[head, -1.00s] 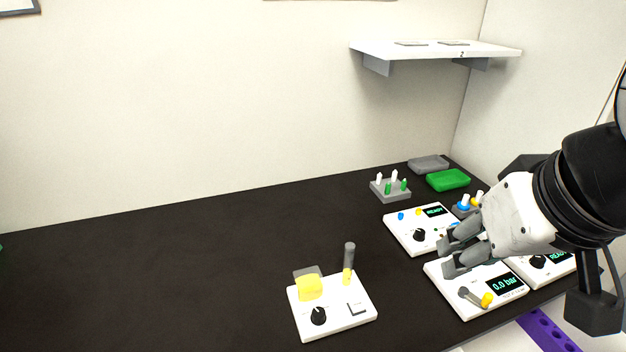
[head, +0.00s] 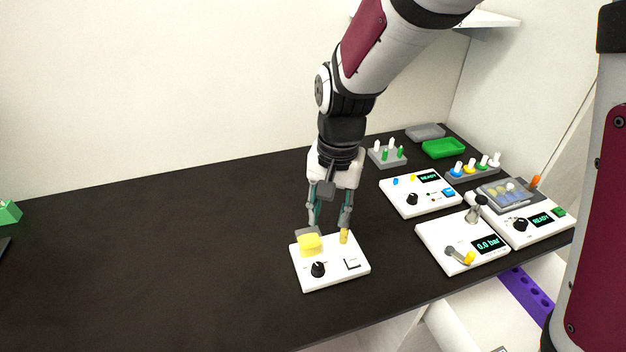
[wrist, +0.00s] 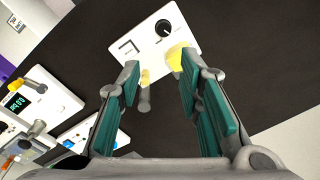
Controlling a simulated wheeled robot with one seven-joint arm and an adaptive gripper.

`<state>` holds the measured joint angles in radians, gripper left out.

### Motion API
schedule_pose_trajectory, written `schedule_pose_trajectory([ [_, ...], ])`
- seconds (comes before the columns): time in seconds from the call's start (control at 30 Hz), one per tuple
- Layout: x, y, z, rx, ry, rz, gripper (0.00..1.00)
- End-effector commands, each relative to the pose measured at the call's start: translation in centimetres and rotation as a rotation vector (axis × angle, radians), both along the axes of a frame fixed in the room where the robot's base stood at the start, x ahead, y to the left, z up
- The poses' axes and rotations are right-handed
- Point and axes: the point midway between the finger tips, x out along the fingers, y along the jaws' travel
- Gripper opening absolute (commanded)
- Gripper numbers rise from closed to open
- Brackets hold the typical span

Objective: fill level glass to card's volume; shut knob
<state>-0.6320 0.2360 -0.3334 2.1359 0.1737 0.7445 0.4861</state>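A white panel (head: 330,278) stands on the black bench in front of my gripper. It carries a black knob (head: 318,269) with a pale pointer mark, a yellow block (head: 311,245) with a grey part behind it, a small dark-outlined square (head: 352,263), and a yellow post (head: 344,236). In the wrist view the post has a grey rod (wrist: 144,101). I cannot tell which part is the level glass, and no card's volume is readable. My gripper (head: 329,222) is open, pointing down over the panel's back edge. In the wrist view (wrist: 160,64) the rod lies between its fingers, nearer the left one.
To the right stand a panel reading 0.0 bar (head: 430,233), a READY panel (head: 397,207) behind it, and another READY panel (head: 562,234). A grey rack (head: 388,163) and a green tray (head: 443,153) lie at the back.

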Motion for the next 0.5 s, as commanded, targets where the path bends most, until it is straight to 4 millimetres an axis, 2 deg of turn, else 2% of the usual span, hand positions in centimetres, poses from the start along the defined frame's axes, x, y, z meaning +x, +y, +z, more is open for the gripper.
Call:
schedule_pose_trajectory([
  [0.1, 0.1, 1.3, -1.9, -0.034, 0.023, -0.017, 0.33],
  [0.2, 0.3, 1.7, -2.8, -0.049, 0.031, -0.029, 0.33],
  [0.37, 0.4, 1.9, -3.9, -0.054, 0.034, -0.035, 0.33],
  [0.5, 0.3, 1.8, -5.8, -0.056, 0.035, -0.035, 0.33],
])
